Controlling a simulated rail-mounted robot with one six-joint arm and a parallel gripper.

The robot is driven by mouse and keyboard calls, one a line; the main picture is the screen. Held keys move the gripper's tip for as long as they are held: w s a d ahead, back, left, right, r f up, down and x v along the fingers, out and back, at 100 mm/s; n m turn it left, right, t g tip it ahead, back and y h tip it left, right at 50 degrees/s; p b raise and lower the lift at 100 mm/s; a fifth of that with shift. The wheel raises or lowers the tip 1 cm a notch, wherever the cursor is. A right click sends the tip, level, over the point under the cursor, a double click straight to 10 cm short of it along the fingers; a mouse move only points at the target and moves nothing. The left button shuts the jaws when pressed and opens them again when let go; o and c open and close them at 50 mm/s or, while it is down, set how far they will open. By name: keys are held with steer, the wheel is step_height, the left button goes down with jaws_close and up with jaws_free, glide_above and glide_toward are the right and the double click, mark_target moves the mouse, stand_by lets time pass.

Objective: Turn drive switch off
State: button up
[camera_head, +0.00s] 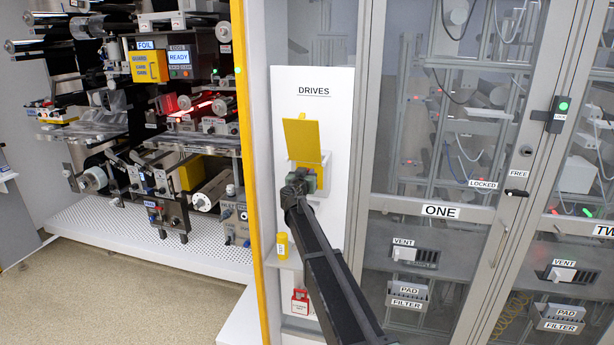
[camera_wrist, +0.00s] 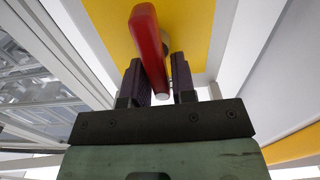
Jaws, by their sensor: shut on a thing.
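The white panel labelled DRIVES (camera_head: 340,120) stands left of the cabinet doors. A yellow plate (camera_head: 302,138) sticks out from it above my gripper (camera_head: 299,184). The switch face is mostly hidden behind my gripper in the head view. In the wrist view, the red drive switch handle (camera_wrist: 147,35) stands in front of a yellow surface (camera_wrist: 195,30). It lies between the two dark fingers of my gripper (camera_wrist: 156,80), which is shut on it. The handle tilts a little, its upper end toward the left. I cannot read any on or off mark.
A yellow cylinder (camera_head: 282,245) stands on a small ledge below the panel, with a red box (camera_head: 300,302) lower down. A yellow post (camera_head: 250,170) runs along the left. Glazed doors (camera_head: 435,150) with vents are on the right. The floor (camera_head: 120,300) at left is clear.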

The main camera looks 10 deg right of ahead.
steer(key=n, duration=0.4)
steer(key=shift+w+a+f, duration=0.15)
steer(key=shift+a, duration=0.2)
steer(key=n, duration=0.4)
steer(key=f+n+b, duration=0.1)
steer(key=n, duration=0.3)
steer(key=a+n+b, duration=0.1)
steer(key=n, duration=0.4)
steer(key=shift+w+f, duration=0.2)
steer(key=shift+f, duration=0.2)
steer(key=shift+n, duration=0.3)
steer(key=o, duration=0.8)
steer(key=shift+c, duration=0.2)
